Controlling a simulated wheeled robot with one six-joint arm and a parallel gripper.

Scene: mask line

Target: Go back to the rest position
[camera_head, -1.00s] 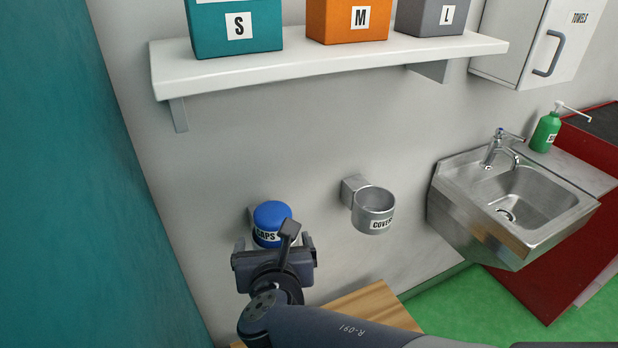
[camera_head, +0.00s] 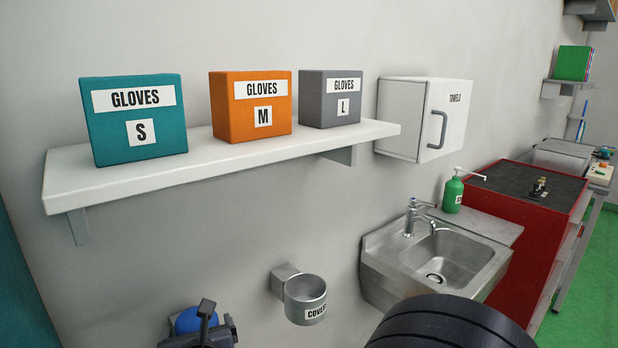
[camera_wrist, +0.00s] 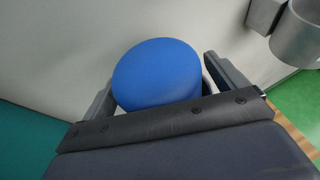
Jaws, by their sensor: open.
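My gripper (camera_head: 207,326) is at the bottom of the head view, partly cut off by the frame edge. In the wrist view its two fingers (camera_wrist: 160,92) are apart, one on each side of a rounded blue object (camera_wrist: 157,74). I cannot tell whether either finger touches it. The blue object also shows in the head view (camera_head: 188,320), partly hidden behind my gripper. The holder under it is hidden from the head camera.
An empty-looking metal ring holder (camera_head: 305,297) labelled COVERS is on the wall to the right. A white shelf (camera_head: 300,153) with glove boxes hangs above. A metal sink (camera_head: 385,262), green soap bottle (camera_head: 453,194) and red cabinet (camera_head: 520,215) stand farther right.

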